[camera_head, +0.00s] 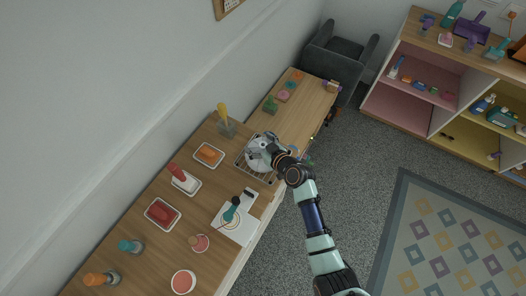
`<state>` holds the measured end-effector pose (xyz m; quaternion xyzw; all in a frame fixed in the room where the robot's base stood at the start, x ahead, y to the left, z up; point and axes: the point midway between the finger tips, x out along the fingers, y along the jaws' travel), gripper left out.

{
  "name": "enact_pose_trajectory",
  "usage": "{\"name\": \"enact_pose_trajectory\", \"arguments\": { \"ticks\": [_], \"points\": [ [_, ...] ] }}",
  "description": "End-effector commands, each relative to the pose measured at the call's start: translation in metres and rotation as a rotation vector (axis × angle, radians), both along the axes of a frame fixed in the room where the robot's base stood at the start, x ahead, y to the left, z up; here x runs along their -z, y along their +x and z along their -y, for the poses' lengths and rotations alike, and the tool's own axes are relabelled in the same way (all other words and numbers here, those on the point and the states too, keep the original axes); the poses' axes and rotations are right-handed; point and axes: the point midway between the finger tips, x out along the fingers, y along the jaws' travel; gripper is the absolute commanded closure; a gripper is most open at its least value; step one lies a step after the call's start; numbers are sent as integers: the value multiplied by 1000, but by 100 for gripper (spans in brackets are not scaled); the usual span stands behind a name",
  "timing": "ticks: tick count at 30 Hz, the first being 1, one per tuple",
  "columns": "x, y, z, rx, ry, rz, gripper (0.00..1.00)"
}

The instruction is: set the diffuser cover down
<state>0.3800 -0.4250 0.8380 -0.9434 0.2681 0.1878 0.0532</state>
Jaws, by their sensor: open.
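My gripper (257,154) is a silver-grey shape at the end of the arm, over a wire rack (267,179) on the wooden table. I see it from above and its fingertips are hard to make out. It is open. The diffuser cover cannot be told apart in this view; it may be hidden under or beside my gripper. Part of the rack is covered by my gripper and wrist.
The table (150,260) carries several trays, a yellow-handled tool in a holder (225,122), a white board (235,224) with a teal-and-black tool, and bottles at the near end. A grey armchair (340,52) and shelves (432,115) stand beyond. Bare wood shows near the far end.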

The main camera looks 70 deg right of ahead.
Motion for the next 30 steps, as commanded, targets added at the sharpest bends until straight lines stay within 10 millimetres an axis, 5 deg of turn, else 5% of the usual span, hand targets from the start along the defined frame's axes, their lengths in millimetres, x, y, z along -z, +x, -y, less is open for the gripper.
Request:
{"name": "enact_pose_trajectory", "arguments": {
  "ticks": [2,15,30],
  "points": [
    [0,0,0,0,0,0,28],
    [4,-1,-2,-1,6,-6,100],
    [7,-2,-3,-3,11,-12,100]
  ]
}}
